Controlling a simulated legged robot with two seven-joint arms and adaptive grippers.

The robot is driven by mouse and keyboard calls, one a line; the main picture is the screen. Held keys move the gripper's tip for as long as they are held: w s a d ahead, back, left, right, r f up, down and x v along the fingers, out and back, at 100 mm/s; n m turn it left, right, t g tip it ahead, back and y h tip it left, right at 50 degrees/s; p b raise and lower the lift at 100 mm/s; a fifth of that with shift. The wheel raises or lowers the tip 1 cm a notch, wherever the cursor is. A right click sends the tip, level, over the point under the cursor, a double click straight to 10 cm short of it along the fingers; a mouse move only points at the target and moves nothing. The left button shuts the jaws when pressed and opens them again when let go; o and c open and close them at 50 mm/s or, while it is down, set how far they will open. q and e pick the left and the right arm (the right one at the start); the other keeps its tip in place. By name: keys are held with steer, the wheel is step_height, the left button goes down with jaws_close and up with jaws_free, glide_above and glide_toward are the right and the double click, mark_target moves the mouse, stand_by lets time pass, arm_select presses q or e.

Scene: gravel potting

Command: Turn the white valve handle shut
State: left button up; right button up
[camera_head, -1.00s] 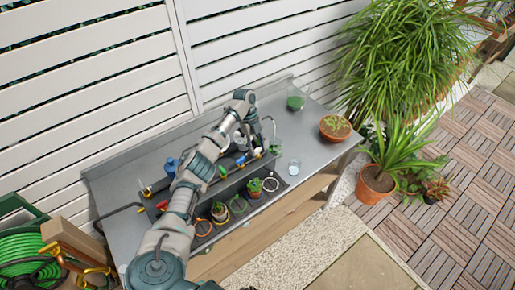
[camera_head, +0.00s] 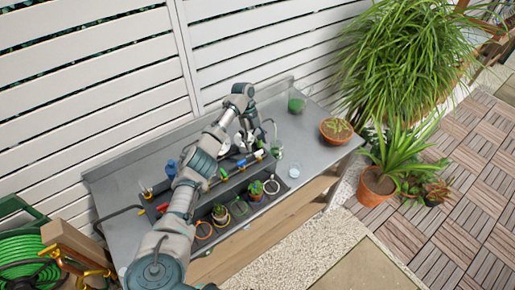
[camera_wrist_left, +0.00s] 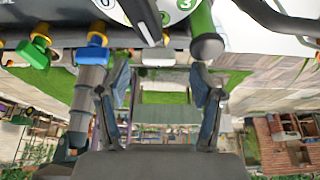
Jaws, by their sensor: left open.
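My left gripper (camera_head: 249,140) reaches over the grey bench, above the back of the dark trough, and partly covers the valve row in the head view. In the left wrist view its two fingers (camera_wrist_left: 160,98) stand apart with nothing between them. The white valve handle (camera_wrist_left: 158,58) shows at top centre of that view, ahead of the gap between the fingers; I cannot make out contact. A blue handle (camera_wrist_left: 92,53) and a green handle (camera_wrist_left: 33,53) are left of it on the same pipe. In the head view the white handle is too small to tell. My right gripper is out of view.
The trough (camera_head: 223,236) holds several small pots and rings. A glass (camera_head: 294,170) and a terracotta bowl (camera_head: 336,130) stand on the bench's right part. A slatted white fence (camera_head: 90,70) rises close behind. A green hose reel (camera_head: 25,255) stands at lower left.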

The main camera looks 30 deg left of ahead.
arm_select(q)
steer(key=v, duration=0.4)
steer(key=shift+w+a+r, duration=0.1)
steer(key=shift+a, duration=0.05)
stand_by(0.4)
